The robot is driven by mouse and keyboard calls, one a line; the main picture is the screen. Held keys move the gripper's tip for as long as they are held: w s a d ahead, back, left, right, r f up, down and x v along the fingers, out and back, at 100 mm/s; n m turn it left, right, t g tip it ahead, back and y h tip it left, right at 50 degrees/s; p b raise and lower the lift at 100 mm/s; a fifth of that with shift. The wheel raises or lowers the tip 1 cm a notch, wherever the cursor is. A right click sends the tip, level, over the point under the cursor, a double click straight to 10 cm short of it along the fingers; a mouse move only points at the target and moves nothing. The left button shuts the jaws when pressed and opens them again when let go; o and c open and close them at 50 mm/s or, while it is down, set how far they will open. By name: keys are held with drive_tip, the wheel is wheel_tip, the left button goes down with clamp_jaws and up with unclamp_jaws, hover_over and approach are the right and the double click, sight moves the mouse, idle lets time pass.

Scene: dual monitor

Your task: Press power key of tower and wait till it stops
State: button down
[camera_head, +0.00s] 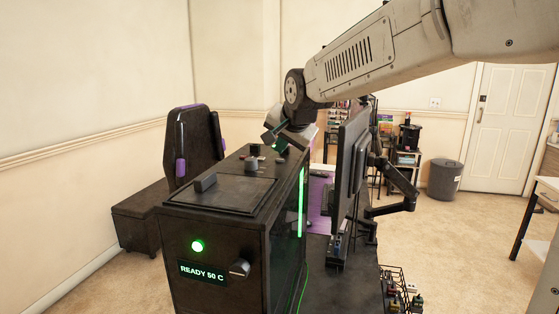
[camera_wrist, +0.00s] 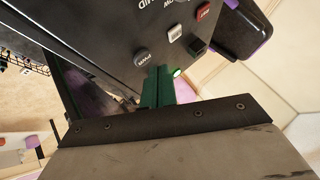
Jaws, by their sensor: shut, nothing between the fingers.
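The tower (camera_head: 220,240) is a dark box with a lit green round light (camera_head: 197,246), a display (camera_head: 203,273) reading "READY 50 C" and a knob (camera_head: 239,268) on its front. Its top panel carries several keys. In the wrist view, a round grey key (camera_wrist: 141,55) has small lettering that seems to read "PWR"; a white key (camera_wrist: 175,33) and a red key (camera_wrist: 204,11) sit beyond it. My gripper (camera_wrist: 160,74) is shut and empty, its green fingertips close beside the round key. Whether they touch the panel I cannot tell. It also shows above the tower's far end (camera_head: 272,137).
A monitor (camera_head: 350,160) on an arm stands right of the tower, close under my arm. A dark chair (camera_head: 194,145) is behind on the left. A wire basket (camera_head: 398,290) is at lower right. The floor by the bin (camera_head: 444,180) is open.

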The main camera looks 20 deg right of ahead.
sight(282, 161)
drive_tip(key=shift+f, duration=0.2)
drive_tip(key=shift+f, duration=0.25)
drive_tip(key=shift+f, duration=0.4)
idle(0.5)
idle(0.3)
drive_tip(key=shift+r, duration=0.8)
drive_tip(key=shift+r, duration=0.1)
drive_tip(key=shift+r, duration=2.45)
